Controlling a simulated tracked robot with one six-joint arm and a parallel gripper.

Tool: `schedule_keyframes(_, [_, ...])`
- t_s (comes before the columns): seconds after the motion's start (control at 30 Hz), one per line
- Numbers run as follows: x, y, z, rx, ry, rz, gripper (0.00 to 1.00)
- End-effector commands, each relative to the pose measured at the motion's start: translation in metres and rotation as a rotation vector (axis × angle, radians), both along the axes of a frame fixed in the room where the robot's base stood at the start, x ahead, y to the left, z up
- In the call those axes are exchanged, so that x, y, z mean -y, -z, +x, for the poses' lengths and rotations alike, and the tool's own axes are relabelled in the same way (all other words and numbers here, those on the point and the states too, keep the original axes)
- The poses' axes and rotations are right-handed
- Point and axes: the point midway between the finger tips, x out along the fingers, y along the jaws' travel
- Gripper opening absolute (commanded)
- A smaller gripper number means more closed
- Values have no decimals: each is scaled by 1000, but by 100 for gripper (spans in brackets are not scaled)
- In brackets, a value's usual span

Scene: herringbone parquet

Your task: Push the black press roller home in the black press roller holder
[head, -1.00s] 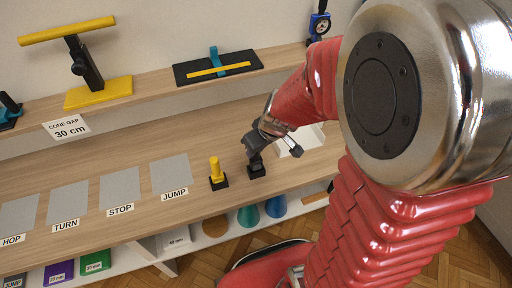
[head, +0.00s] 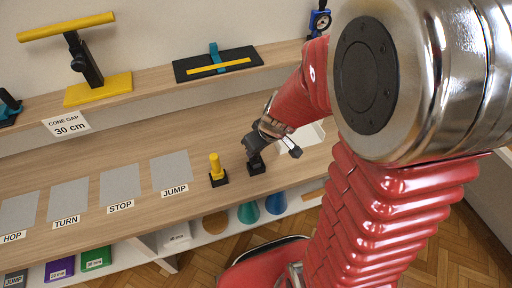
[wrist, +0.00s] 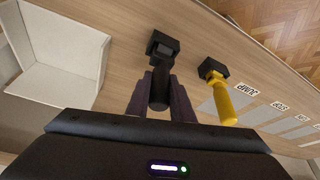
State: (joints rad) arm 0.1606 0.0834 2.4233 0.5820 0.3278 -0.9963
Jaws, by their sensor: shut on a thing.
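My gripper (wrist: 160,98) is shut on the black press roller (wrist: 159,84), its two fingers on either side of the roller's shaft in the wrist view. The roller's far end meets the black press roller holder (wrist: 161,46), a small dark square block on the shelf. In the head view my gripper (head: 254,146) is just above the holder (head: 257,168) and covers most of the roller. The roller looks upright and in line with the holder. How deep it sits cannot be told.
A yellow roller (head: 215,164) stands in its own black holder close to the left. Grey mats (head: 171,171) with word labels lie further left. A white open tray (wrist: 62,52) is on the other side. The shelf's front edge is near.

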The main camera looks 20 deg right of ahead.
Motion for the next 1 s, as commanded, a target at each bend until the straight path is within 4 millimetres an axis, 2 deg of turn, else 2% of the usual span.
schedule_keyframes(0.47, [0, 9, 0, -1, 0, -1, 0])
schedule_keyframes(0.5, [0, 9, 0, -1, -1, -2, 21])
schedule_keyframes(0.8, [0, 9, 0, -1, -1, -2, 42])
schedule_keyframes(1.0, [0, 9, 0, -1, -1, -2, 42])
